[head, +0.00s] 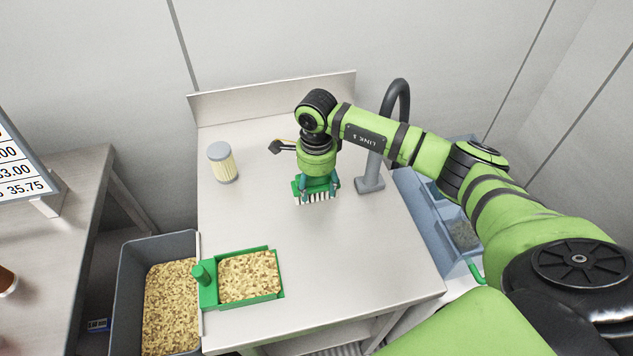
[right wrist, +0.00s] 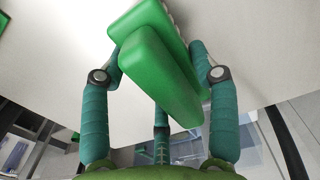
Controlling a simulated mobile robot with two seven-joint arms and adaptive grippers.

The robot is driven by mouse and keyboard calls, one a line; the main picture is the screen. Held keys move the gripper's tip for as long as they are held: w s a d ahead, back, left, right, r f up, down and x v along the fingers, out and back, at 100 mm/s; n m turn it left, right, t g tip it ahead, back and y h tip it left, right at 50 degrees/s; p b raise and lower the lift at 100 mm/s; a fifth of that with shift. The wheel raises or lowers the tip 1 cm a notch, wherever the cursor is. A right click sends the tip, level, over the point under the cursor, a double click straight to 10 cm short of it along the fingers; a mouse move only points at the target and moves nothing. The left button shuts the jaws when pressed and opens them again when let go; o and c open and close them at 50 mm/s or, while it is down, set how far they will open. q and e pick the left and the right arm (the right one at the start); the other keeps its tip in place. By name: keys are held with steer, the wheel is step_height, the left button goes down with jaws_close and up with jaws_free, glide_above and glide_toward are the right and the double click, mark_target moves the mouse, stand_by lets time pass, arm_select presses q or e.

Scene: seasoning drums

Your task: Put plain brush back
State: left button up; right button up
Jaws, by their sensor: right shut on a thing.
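A green brush with pale bristles (head: 316,198) is in my right gripper (head: 318,185), over the middle of the steel table (head: 270,140). The bristles point down at the tabletop; I cannot tell if they touch it. In the right wrist view the brush's green body (right wrist: 160,60) lies between the fingers of my right gripper (right wrist: 163,75), which is shut on it. My left gripper is not in view.
A green scoop (head: 207,296) full of yellowish flakes sits at the table's front left, beside a grey bin (head: 125,290) of flakes. A lidded shaker (head: 223,163) stands at the back left. A dark curved post (head: 371,182) stands right of the brush. Blue-grey trays (head: 425,215) adjoin the right edge.

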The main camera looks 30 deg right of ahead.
steer(key=shift+f, duration=0.2)
steer(key=o, duration=1.1)
steer(key=shift+r, duration=0.1)
steer(key=shift+r, duration=0.45)
step_height(320, 180, up, 11)
steer(key=b, duration=0.4)
steer(key=shift+f, duration=0.2)
steer(key=shift+r, duration=0.4)
